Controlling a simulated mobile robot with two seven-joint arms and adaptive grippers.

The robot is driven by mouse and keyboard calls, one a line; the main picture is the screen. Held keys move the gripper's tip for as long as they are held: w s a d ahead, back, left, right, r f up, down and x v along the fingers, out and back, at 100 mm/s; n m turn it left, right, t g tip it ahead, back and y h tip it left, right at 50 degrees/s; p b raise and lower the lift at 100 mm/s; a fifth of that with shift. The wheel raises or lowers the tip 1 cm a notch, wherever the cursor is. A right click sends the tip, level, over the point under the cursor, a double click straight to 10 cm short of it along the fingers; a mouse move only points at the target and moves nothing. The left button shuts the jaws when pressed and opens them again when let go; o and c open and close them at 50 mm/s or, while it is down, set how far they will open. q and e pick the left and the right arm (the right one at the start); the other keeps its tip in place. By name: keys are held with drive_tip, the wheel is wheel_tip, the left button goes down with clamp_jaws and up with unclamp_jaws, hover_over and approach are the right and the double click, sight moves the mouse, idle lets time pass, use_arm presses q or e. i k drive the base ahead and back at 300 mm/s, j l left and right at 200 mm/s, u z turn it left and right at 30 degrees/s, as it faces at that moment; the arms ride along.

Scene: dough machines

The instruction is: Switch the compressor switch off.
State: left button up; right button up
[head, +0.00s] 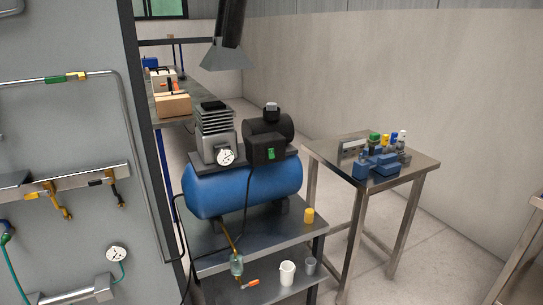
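The compressor (243,190) has a blue horizontal tank and stands on a grey metal cart. A black motor (270,130) and a grey finned pump head (215,133) sit on top of it. The compressor switch (271,154) shows as a small green part on the black box at the front of the motor. Its on or off position is too small to tell. A round white gauge (226,157) sits left of the switch. Neither of my grippers is in view.
The cart (265,238) carries a yellow cup (309,215). A white cup (287,274) and a grey cup (310,266) stand lower down. A steel table (405,172) with a blue vise is at the right. A grey panel (65,140) with pipes blocks the left. Floor shows between cart and wall.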

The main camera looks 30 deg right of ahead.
sight(270, 152)
drive_tip(key=i+l, duration=0.15)
drive_tip(key=l, duration=0.25)
drive_tip(key=i+l, duration=0.15)
drive_tip(key=l, duration=0.25)
drive_tip(key=i+l, duration=0.15)
drive_tip(key=l, duration=0.2)
drive_tip(key=i+l, duration=0.15)
drive_tip(key=l, duration=0.25)
drive_tip(key=i+l, duration=0.1)
drive_tip(key=l, duration=0.3)
drive_tip(key=i+l, duration=0.15)
drive_tip(key=l, duration=0.25)
drive_tip(key=i+l, duration=0.15)
drive_tip(key=l, duration=0.2)
drive_tip(key=i+l, duration=0.15)
drive_tip(key=l, duration=0.25)
drive_tip(key=u, duration=0.05)
